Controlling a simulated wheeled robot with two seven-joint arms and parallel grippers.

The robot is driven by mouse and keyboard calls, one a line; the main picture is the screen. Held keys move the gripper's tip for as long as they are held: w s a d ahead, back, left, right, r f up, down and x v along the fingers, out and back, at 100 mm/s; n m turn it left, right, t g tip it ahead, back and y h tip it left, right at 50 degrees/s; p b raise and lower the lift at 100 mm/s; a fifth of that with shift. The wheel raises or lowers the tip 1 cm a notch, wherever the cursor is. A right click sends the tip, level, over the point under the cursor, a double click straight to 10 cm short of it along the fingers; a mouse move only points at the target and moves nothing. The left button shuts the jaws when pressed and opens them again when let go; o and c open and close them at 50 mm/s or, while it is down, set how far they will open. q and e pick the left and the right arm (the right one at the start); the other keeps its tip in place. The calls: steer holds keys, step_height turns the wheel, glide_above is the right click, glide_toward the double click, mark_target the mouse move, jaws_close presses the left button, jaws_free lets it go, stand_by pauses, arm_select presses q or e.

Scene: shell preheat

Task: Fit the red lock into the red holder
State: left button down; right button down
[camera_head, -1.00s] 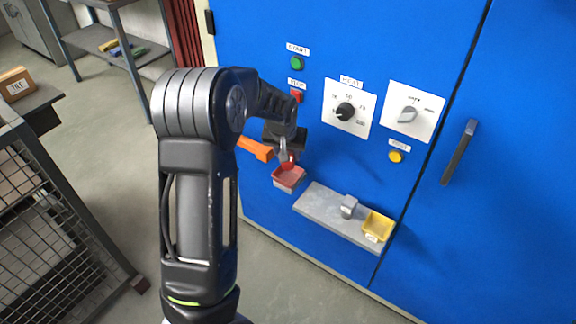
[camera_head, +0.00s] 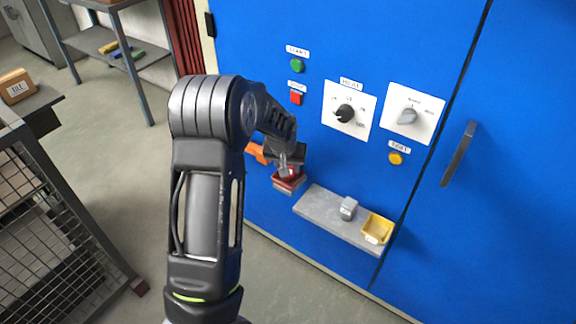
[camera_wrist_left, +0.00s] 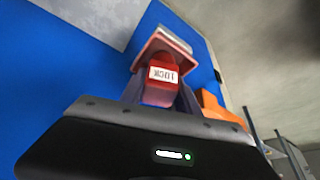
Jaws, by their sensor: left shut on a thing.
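My left gripper (camera_head: 289,168) is in front of the blue cabinet, directly over the red holder (camera_head: 288,184). In the left wrist view my left gripper (camera_wrist_left: 163,98) is shut on the red lock (camera_wrist_left: 161,82), which carries a white LOCK label. The lock lies in front of the pinkish-red tray of the red holder (camera_wrist_left: 168,46). In the head view the lock is mostly hidden by the gripper, at the holder's opening. I cannot tell whether it rests on the holder's floor. My right gripper is not in view.
An orange handle (camera_head: 257,153) sticks out just left of the gripper. A grey shelf (camera_head: 325,212) to the right bears a small grey block (camera_head: 348,208) and a yellow holder (camera_head: 377,229). Dials and buttons are above. A mesh cage (camera_head: 60,220) stands at the left.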

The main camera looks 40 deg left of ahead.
arm_select(q)
steer(key=shift+f, duration=0.35)
steer(key=c, duration=0.9)
jaws_free()
steer(key=shift+r, duration=0.55)
steer(key=v, duration=1.1)
steer(key=shift+s+d+r+p, duration=0.1)
steer(key=shift+s+r+p, duration=0.15)
steer(key=shift+p, duration=0.15)
